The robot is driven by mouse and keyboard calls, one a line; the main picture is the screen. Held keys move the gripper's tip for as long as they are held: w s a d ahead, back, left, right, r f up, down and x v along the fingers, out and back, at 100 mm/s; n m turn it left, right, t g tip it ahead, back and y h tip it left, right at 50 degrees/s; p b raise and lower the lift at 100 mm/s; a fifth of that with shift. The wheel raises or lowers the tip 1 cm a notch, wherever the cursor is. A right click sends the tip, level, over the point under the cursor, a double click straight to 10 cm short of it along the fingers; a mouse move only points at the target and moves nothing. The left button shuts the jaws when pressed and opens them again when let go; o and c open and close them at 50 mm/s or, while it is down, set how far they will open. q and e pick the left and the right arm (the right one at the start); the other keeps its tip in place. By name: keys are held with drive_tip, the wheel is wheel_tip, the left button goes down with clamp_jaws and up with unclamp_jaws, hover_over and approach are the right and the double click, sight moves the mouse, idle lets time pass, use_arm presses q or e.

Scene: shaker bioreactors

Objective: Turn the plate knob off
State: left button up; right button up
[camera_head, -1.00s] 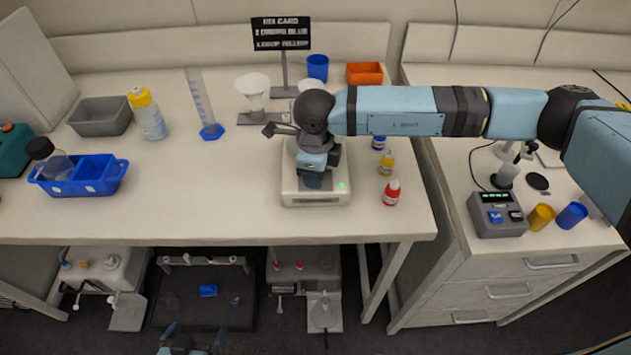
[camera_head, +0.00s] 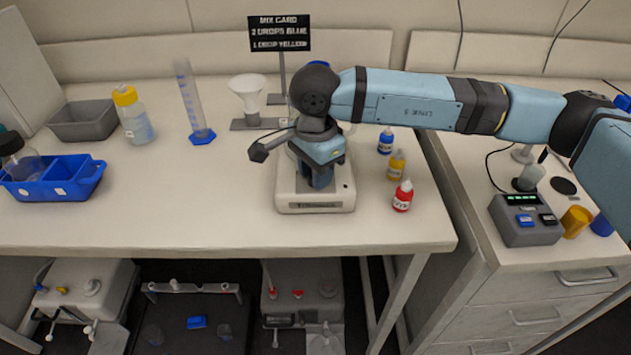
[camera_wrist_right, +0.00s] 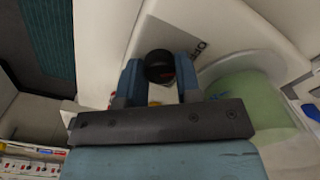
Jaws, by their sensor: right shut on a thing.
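The white plate device (camera_head: 315,207) stands near the front edge of the bench. Its black knob (camera_wrist_right: 160,66) shows in the right wrist view, between the two blue fingers of my right gripper (camera_wrist_right: 158,78), which is shut on it. In the head view my right gripper (camera_head: 320,180) points down over the plate's front and hides the knob. A small indicator (camera_head: 345,186) on the plate's front right looks dark. A container with green content (camera_wrist_right: 245,95) is beside the gripper in the wrist view. My left gripper is not in view.
Blue (camera_head: 386,141), yellow (camera_head: 396,164) and red (camera_head: 403,196) dropper bottles stand right of the plate. A white funnel (camera_head: 247,90) on a stand, a measuring cylinder (camera_head: 190,105) and a wash bottle (camera_head: 132,117) stand left. The bench front left of the plate is clear.

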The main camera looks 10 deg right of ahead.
drive_tip(key=shift+n+b, duration=0.4)
drive_tip(key=shift+n, duration=0.1)
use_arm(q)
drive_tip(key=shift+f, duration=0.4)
use_arm(e)
drive_tip(key=shift+n, duration=0.3)
use_arm(q)
drive_tip(key=shift+b, duration=0.3)
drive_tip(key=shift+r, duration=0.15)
use_arm(e)
drive_tip(key=o, duration=0.9)
drive_tip(key=shift+c, duration=0.2)
drive_tip(key=shift+o, duration=0.3)
drive_tip(key=shift+r, duration=0.15)
